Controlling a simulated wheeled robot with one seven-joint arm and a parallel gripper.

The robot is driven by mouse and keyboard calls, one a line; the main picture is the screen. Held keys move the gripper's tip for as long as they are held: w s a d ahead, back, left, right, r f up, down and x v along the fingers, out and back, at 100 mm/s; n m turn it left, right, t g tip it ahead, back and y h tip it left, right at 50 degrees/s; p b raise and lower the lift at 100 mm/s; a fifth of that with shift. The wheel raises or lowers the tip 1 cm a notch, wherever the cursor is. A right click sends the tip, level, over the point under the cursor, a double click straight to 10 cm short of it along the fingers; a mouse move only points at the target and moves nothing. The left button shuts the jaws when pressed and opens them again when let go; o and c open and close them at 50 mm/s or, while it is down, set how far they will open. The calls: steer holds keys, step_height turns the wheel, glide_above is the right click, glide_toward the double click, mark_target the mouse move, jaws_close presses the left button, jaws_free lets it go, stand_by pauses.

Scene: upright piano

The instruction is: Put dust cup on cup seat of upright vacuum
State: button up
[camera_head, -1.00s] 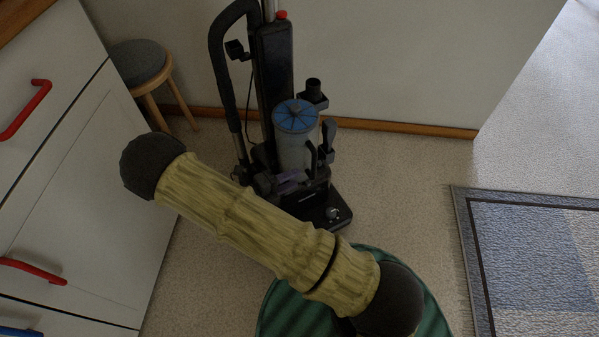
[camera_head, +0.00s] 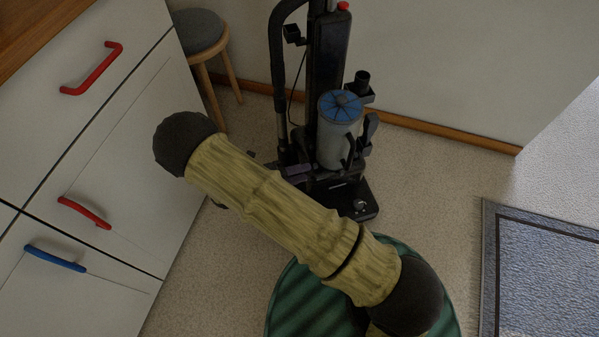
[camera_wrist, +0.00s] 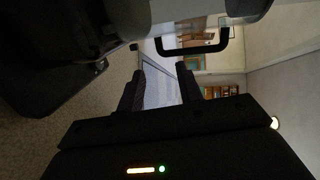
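The upright vacuum (camera_head: 327,50) stands against the wall in the head view, black with a low foot. The dust cup (camera_head: 330,148), a grey cylinder with a blue ribbed lid and dark side handle, stands upright against its front. The cup seat is not clearly visible, so I cannot tell whether the cup rests fully in it. In the wrist view my gripper (camera_wrist: 161,82) is open, with nothing between its fingers. The cup's black handle (camera_wrist: 197,50) and part of its grey side (camera_wrist: 195,9) lie just past the fingertips. My gripper is hidden behind my arm in the head view.
White cabinets (camera_head: 110,150) with red and blue handles stand at left. A round stool (camera_head: 199,31) stands between them and the vacuum. A wall with wooden skirting is behind. Bare floor lies right of the vacuum, then a blue-grey rug (camera_head: 540,270).

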steer(key=s+d+r+n+g+y, duration=0.1)
steer(key=d+r+n+y, duration=0.4)
steer(key=n, duration=0.5)
steer(key=s+d+r+n+g+y, duration=0.1)
steer(key=s+d+r+n+y, duration=0.2)
steer(key=r+n, duration=0.5)
steer(key=s+d+r+n+g+y, duration=0.1)
steer(key=d+r+n+y, duration=0.5)
steer(key=n, duration=0.7)
steer(key=shift+s+d+r+y, duration=0.35)
steer(key=shift+s+d, duration=0.1)
steer(key=shift+s, duration=0.15)
steer(key=shift+r, duration=0.1)
